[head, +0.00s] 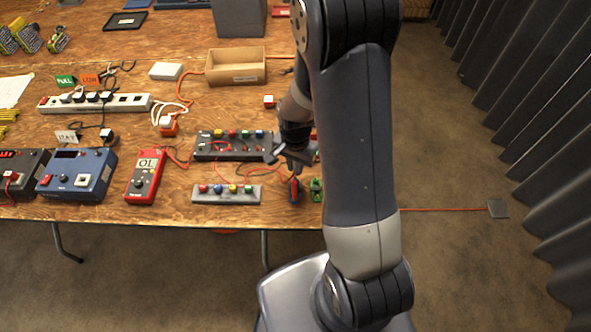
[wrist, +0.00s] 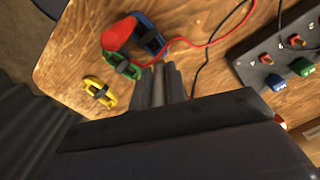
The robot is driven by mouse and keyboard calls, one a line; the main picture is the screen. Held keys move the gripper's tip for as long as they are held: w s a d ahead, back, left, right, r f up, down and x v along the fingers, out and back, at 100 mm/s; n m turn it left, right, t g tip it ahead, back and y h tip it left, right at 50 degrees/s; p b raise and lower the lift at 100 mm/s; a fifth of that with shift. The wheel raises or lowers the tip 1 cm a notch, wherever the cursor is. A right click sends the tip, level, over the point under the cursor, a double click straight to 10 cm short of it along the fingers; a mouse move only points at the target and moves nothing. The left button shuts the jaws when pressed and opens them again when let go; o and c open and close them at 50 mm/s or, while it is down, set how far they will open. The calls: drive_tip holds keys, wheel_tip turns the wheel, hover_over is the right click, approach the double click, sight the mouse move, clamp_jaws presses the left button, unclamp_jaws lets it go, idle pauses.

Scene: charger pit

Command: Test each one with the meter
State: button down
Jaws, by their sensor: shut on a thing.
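My gripper (head: 289,158) is over the table's front right, its fingers together in the wrist view (wrist: 162,72). It appears shut on a red probe-like piece (wrist: 118,36) at the fingertips; the contact is mostly hidden. A red lead runs from there. A blue clip-like piece (wrist: 150,38), a green one (wrist: 122,66) and a yellow one (wrist: 99,91) lie close by on the table. The green one also shows in the head view (head: 316,189). The red meter (head: 145,176) reads OL. A black strip (head: 205,154) and a grey strip (head: 226,199) hold coloured pieces.
Left stand a blue box with a display (head: 77,174) and a dark one (head: 20,172). A white power strip (head: 94,104) and an open wooden tray (head: 236,78) are behind. Leads cross the table near my gripper. The table's front edge is close.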

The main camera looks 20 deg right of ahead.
wheel_tip(320, 180, up, 5)
drive_tip(key=shift+r, duration=0.1)
drive_tip(key=shift+d+r, duration=0.1)
drive_tip(key=shift+r, duration=0.15)
drive_tip(key=n+b, duration=0.1)
drive_tip(key=b, duration=0.2)
hover_over(316, 178)
drive_tip(key=f, duration=0.2)
drive_tip(key=shift+f+b, duration=2.4)
drive_tip(key=shift+f, duration=0.35)
drive_tip(key=shift+f+b, duration=0.75)
drive_tip(key=shift+f, duration=0.15)
drive_tip(key=c, duration=1)
unclamp_jaws()
